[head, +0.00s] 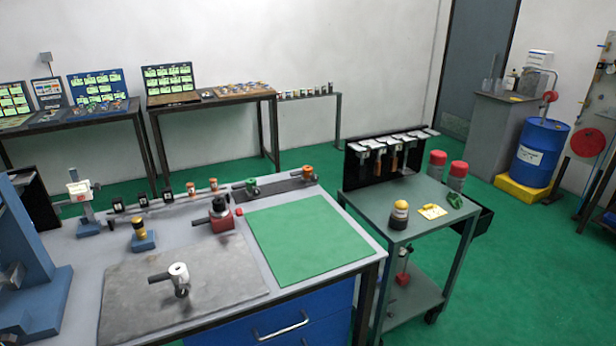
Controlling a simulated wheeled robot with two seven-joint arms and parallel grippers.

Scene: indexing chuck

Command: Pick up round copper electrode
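I cannot tell for sure which thing is the round copper electrode. Small copper-orange topped pieces stand along the back of the grey workbench (75,290): one piece (191,188), a second piece (213,184) to its right, and an orange-topped holder (307,173) at the right end of a dark strip. A blue block (143,241) on the bench carries an upright black and brass-coloured cylinder (138,227). A red-based dark fixture (221,218) stands right of it. Neither of my grippers is in view.
A grey plate (220,285) carries a white-and-dark chuck-like part (178,276) with a handle. The green mat (310,240) is bare. A blue machine (30,280) stands at left.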

